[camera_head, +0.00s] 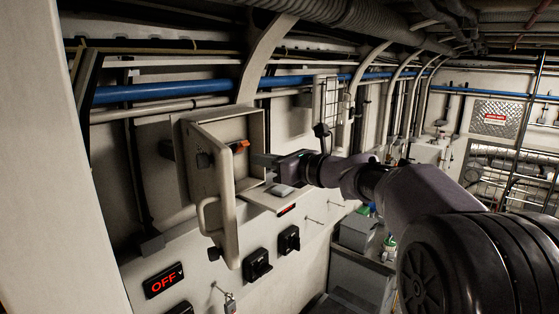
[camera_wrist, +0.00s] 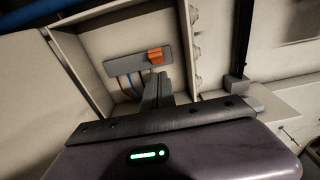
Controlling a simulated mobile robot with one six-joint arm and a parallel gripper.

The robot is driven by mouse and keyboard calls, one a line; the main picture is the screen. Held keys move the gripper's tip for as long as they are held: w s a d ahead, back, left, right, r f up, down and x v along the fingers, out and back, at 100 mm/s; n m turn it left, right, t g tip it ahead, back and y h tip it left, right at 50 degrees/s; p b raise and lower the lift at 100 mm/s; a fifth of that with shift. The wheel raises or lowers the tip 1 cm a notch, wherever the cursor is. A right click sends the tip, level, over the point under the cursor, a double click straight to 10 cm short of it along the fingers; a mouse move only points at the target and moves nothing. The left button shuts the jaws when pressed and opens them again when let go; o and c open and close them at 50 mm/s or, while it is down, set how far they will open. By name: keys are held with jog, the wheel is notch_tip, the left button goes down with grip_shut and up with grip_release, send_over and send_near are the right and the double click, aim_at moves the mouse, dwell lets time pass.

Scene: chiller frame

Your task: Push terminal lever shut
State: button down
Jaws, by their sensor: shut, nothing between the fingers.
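The orange terminal lever (camera_wrist: 155,56) sits at the right part of a grey terminal block (camera_wrist: 122,65) inside an open wall box (camera_wrist: 78,43). In the head view the lever (camera_head: 240,146) shows as a small orange piece in the box (camera_head: 256,130). My gripper (camera_head: 258,160) is shut and empty, reaching into the box from the right. In the wrist view its fingertips (camera_wrist: 160,75) are just below the lever. I cannot tell whether they touch it. Coloured wires (camera_wrist: 129,86) run down from the block, partly hidden by the gripper.
The box door (camera_head: 223,190) with its handle (camera_head: 209,215) stands open. Below are black switches (camera_head: 257,264) and a red OFF display (camera_head: 163,281). A blue pipe (camera_head: 170,92) runs above. A small shelf (camera_wrist: 265,104) juts out right of the box.

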aim_at(247, 145)
jog(key=shift+w+a+r+p, duration=0.4)
jog(key=shift+w+a+r, duration=0.25)
jog(key=shift+r, duration=0.25)
jog(key=shift+r, duration=0.1)
jog(key=p, duration=0.2)
jog(key=shift+r+g+h+p, duration=0.25)
jog(key=shift+g+h+p, duration=0.05)
jog(key=shift+p, duration=0.1)
jog(key=shift+r+p, duration=0.2)
jog(key=shift+p, duration=0.65)
jog(key=shift+w+a+r+p, duration=0.1)
jog(key=shift+r+p, duration=0.1)
jog(key=shift+p, duration=0.35)
